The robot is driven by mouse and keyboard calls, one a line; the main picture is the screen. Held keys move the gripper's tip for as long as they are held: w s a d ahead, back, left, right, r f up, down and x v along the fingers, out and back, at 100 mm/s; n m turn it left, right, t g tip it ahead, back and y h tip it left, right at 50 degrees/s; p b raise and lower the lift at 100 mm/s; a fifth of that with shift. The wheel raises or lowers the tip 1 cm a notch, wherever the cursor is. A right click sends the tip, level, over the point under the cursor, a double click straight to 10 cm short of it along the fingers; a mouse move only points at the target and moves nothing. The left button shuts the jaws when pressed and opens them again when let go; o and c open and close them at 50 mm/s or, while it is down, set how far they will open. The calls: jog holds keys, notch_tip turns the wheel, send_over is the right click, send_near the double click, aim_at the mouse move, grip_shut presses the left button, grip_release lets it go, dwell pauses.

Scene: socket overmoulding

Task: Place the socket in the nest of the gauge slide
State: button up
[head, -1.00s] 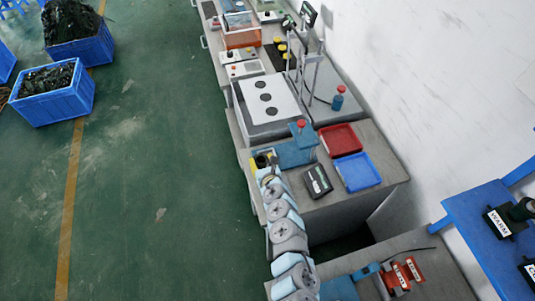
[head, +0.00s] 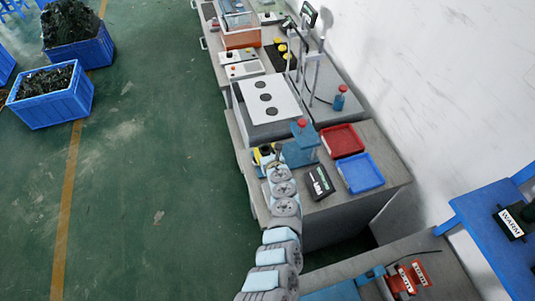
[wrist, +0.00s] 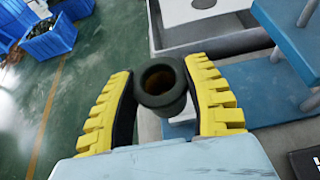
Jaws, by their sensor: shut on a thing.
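The socket is a dark, hollow cylinder (wrist: 162,84) with a brownish inside, in the middle of the wrist view. My gripper (wrist: 165,95) has yellow ribbed fingers, one on each side of the socket, and is shut on it. The socket's open end faces the camera. In the head view my gripper (head: 265,154) is at the left edge of the bench, just left of a blue gauge fixture (head: 301,152) with a red knob. In the wrist view the blue fixture (wrist: 255,85) lies right of the socket. A small pale block (wrist: 183,119) shows partly behind the socket; I cannot tell whether it is the nest.
A black display box (head: 319,182), a red tray (head: 342,140) and a blue tray (head: 360,172) stand right of the fixture. A grey unit with a white, spotted top (head: 268,98) is behind. The blue fixture's upright (wrist: 288,35) rises close to my right finger.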

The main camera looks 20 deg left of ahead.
aim_at(267, 149)
jog(key=shift+w+a+f+b, duration=0.2)
jog(key=shift+w+f+b, duration=0.95)
jog(key=shift+f+b, duration=0.15)
jog(key=shift+w+a+f+b, duration=0.2)
jog(key=shift+w+f+b, duration=0.9)
jog(key=shift+f+b, duration=0.2)
jog(key=shift+f, duration=0.25)
jog(key=shift+w+f+b, duration=0.35)
jog(key=shift+w+b, duration=0.05)
jog(key=shift+b, duration=0.35)
jog(key=shift+a+f+b, duration=0.15)
jog(key=shift+f+b, duration=0.85)
jog(key=shift+f, duration=0.35)
jog(key=shift+f, duration=0.2)
jog(key=o, duration=1.1)
